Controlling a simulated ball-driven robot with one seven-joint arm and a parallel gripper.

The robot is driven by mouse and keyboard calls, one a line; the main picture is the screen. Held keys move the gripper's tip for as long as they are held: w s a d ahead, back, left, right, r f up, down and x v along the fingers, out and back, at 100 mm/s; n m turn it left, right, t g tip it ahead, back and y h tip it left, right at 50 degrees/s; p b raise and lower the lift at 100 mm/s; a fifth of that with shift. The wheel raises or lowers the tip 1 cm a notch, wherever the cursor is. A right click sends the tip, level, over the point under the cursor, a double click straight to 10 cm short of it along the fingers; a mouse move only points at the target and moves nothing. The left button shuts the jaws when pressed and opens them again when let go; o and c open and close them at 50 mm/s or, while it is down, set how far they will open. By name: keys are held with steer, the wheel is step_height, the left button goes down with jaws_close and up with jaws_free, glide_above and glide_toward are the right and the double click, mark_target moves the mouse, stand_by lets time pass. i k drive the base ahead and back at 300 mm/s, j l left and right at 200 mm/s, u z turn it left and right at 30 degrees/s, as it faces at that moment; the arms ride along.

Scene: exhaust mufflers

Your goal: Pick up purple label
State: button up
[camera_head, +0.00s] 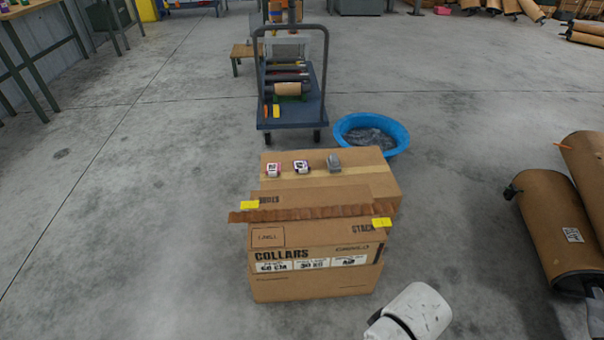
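A small white item with dark purple sides (302,167), which looks like the purple label, sits on top of the cardboard box (376,181). It is the middle one of three small items in a row. My gripper's fingers do not show. A white, rounded part of my arm shows at the bottom edge, right of the front carton and apart from the items.
A red-and-white item (273,169) and a grey item (334,161) flank it. A "COLLARS" carton (318,285) with a torn flap and yellow tags stands in front. Behind are a blue basin (398,131) and a cart (290,118). Brown cylinders (562,225) lie right. Floor left is clear.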

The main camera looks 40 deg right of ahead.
mark_target(301, 167)
steer(key=i+z, duration=0.2)
steer(key=i, duration=0.3)
steer(key=i+j+z, duration=0.2)
steer(key=i, duration=0.3)
steer(key=i+j+z, duration=0.15)
steer(key=i, duration=0.35)
steer(key=i+j+z, duration=0.2)
steer(key=i, duration=0.3)
